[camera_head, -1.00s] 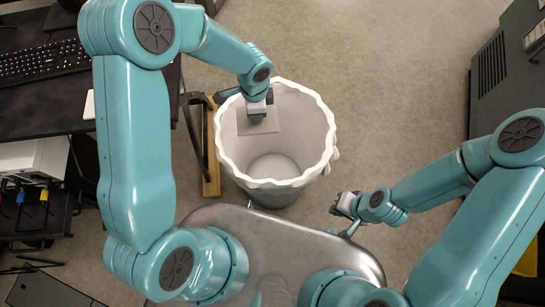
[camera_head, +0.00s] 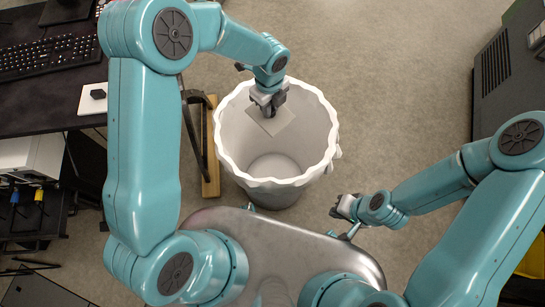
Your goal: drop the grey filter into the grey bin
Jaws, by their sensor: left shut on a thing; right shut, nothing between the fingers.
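The grey filter (camera_head: 272,122) is a thin, flat square with one corner pointing down. My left gripper (camera_head: 268,106) is shut on its upper part and holds it over the open mouth of the bin, toward its far side. The grey bin (camera_head: 232,150) has a wavy white rim and stands on the floor in front of my body. Its visible inside looks empty, and part of its far rim is hidden behind my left gripper. My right gripper (camera_head: 338,208) is shut and empty, to the right of the bin and apart from it.
A dark desk (camera_head: 45,115) with a keyboard (camera_head: 50,55) and a small black item on a white sheet (camera_head: 93,97) is at the left. A wooden-footed stand (camera_head: 211,165) is close to the bin's left side. A grey cabinet (camera_head: 505,85) is at the right. Floor between is clear.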

